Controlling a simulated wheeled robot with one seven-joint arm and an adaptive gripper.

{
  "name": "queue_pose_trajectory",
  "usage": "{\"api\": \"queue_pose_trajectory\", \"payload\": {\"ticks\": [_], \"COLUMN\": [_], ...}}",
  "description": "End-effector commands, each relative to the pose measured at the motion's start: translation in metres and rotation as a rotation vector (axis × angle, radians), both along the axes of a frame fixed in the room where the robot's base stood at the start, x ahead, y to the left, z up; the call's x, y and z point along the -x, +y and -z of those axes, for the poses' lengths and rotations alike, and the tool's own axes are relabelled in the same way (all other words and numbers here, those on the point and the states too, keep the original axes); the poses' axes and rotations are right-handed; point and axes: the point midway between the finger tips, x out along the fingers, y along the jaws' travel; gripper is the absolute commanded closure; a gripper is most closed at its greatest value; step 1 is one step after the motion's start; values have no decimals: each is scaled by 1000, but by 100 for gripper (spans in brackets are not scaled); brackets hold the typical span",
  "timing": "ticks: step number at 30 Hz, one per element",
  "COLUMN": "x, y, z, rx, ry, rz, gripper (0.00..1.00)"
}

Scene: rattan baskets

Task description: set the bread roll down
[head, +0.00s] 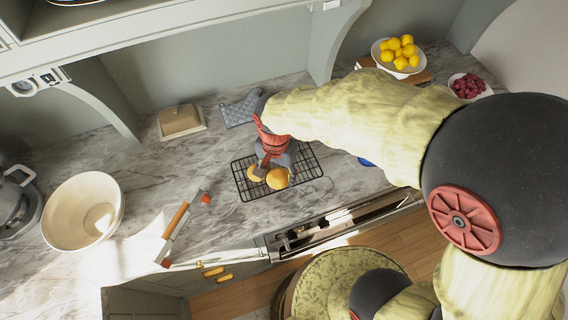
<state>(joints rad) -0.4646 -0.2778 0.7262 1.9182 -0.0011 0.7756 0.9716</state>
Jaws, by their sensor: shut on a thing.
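Two golden-brown bread rolls show at the black wire cooling rack (309,173) on the marble counter. One bread roll (277,179) is at the front, by the tips of my gripper (266,170). The other roll (253,174) is just to its left, partly behind a finger. My gripper points down over the rack and is shut on a bread roll, apparently the front one. The fingers hide part of both rolls, and I cannot tell whether the held roll touches the rack.
A butter dish (181,121) and grey oven mitt (240,108) lie behind. A cream bowl (83,211) and a wooden-handled tool (176,219) are left. A lemon bowl (397,68) and berry bowl (469,87) stand right. The rack's right part is bare.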

Motion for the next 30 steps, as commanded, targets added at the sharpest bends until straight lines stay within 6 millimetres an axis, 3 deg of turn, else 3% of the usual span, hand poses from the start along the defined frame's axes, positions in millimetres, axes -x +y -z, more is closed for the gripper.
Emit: {"api": "queue_pose_trajectory", "payload": {"ticks": [9, 15, 26, 30], "x": [-68, -96, -116, -117], "y": [-22, -30, -36, -37], "z": [33, 67, 90, 110], "rx": [1, 2, 0, 1], "ry": [2, 3, 1, 4], "rz": [3, 2, 0, -1], "gripper": [66, 66, 66, 66]}}
